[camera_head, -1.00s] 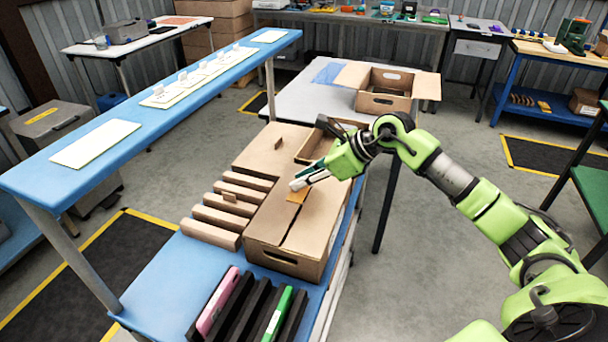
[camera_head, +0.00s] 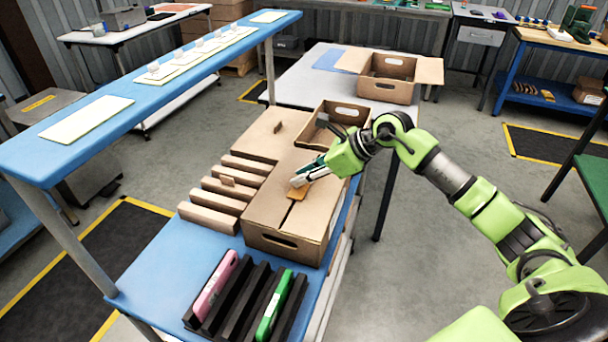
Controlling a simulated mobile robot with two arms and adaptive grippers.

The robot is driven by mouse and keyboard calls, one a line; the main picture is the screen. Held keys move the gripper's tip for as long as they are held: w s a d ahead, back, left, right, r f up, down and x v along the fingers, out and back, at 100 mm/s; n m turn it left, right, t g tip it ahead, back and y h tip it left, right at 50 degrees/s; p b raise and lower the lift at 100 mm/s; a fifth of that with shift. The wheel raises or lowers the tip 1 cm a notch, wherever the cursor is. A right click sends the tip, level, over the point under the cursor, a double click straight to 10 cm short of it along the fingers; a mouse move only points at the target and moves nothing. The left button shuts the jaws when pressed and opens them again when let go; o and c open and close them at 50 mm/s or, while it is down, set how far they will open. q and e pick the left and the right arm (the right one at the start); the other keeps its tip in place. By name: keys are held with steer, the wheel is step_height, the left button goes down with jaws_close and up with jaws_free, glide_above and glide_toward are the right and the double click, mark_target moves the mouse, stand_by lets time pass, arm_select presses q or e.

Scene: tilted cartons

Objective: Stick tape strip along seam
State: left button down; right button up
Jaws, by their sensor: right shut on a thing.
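A closed brown carton (camera_head: 262,213) stands on the blue table, with a dark seam (camera_head: 290,212) running along its top toward the near end. My right gripper (camera_head: 299,182) is low over the carton top, shut on a small orange-brown tape strip (camera_head: 297,193). The strip is at the seam; I cannot tell whether it touches the cardboard. The gripper and strip hide part of the seam. My left gripper is not in view.
An open carton (camera_head: 341,112) is behind the closed one. Several cardboard bars (camera_head: 208,219) lie to its left. A black rack (camera_head: 235,308) holding pink and green items is in front. A raised blue shelf (camera_head: 60,165) runs along the left.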

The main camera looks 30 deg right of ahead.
steer(key=shift+f+b, duration=0.3)
stand_by(0.7)
steer(key=o, duration=0.7)
steer(key=shift+o, duration=0.2)
steer(key=shift+s, duration=0.1)
steer(key=s+d+r+p, duration=0.2)
steer(key=s+r, duration=0.1)
steer(key=r, duration=0.4)
steer(key=s+d+r+p, duration=0.2)
steer(key=s+d+r, duration=0.1)
steer(key=r, duration=0.4)
steer(key=shift+s+d+r, duration=0.2)
steer(key=shift+d+r, duration=0.05)
steer(key=shift+d, duration=0.1)
